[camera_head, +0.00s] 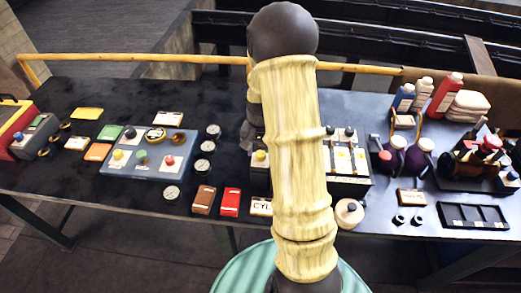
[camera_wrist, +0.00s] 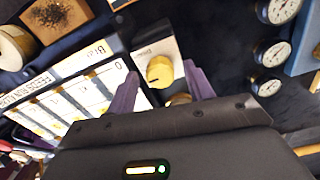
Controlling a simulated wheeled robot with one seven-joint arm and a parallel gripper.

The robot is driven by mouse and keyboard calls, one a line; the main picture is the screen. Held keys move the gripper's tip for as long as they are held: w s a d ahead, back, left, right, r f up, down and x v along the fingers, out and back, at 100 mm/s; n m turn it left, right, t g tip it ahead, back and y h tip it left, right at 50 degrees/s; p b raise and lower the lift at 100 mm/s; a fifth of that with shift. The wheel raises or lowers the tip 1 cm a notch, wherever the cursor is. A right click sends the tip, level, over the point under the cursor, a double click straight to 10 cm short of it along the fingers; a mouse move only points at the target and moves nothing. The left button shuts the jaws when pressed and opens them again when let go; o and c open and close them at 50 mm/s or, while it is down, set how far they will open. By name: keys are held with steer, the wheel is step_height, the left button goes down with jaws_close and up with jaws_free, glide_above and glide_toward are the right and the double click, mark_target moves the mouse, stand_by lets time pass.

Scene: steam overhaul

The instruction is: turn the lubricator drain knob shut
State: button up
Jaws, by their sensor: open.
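A round yellow knob (camera_wrist: 160,71) sits on a pale labelled plate (camera_wrist: 148,48) in the wrist view; its label is too small to read. I take it for the drain knob. My gripper (camera_wrist: 160,88) is open, its purple fingers to the left and right of the knob with gaps on both sides. Part of a second brass-coloured knob shows below it, partly hidden by my gripper body. The lubricator's white panel (camera_wrist: 85,95) with lettering lies to the left. In the head view a yellow knob (camera_head: 261,156) shows beside my arm, which hides my fingers and much of the lubricator (camera_head: 347,160).
Several round gauges (camera_wrist: 271,53) stand right of the knob. In the head view a blue control box (camera_head: 140,175) is at left, and purple oil cans (camera_head: 418,157) and bottles are at right. A yellow rail (camera_head: 130,58) runs behind the bench.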

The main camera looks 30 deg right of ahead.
steer(key=shift+f, duration=0.15)
steer(key=c, duration=1)
steer(key=shift+o, duration=0.2)
steer(key=shift+n, duration=0.4)
steer(key=n, duration=0.8)
steer(key=shift+p, duration=0.3)
steer(key=n+p, duration=0.1)
steer(key=n, duration=0.3)
steer(key=shift+n, duration=0.3)
steer(key=n+p, duration=0.2)
steer(key=n, duration=0.2)
steer(key=shift+w+n, duration=0.1)
steer(key=shift+n, duration=0.2)
